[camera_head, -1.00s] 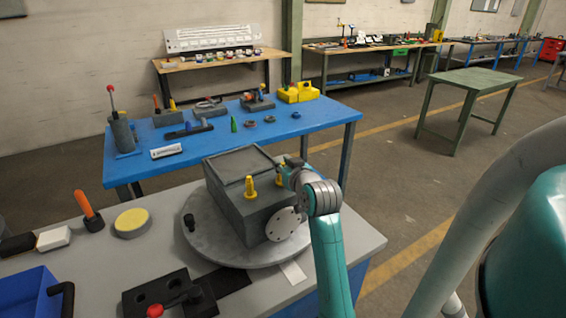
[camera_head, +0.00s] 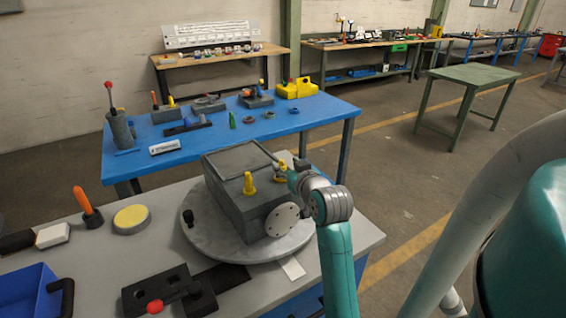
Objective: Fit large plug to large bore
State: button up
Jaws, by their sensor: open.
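A dark grey block-shaped housing (camera_head: 231,207) sits on a round grey turntable (camera_head: 204,236) on the near bench. A second yellow plug (camera_head: 282,168) shows further right, close to my gripper (camera_head: 291,172). My gripper is at the housing's right edge; its fingers are small here and partly hidden by my wrist. I cannot tell whether it touches the second plug. Which plug is the large one, and the bore itself, I cannot make out. A pale round flange (camera_head: 282,223) is on the housing's near right side.
A small black knob (camera_head: 189,219) stands on the turntable's left. A blue table (camera_head: 180,143) stands behind.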

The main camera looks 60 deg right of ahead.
jog(key=v, duration=0.3)
dwell(0.7)
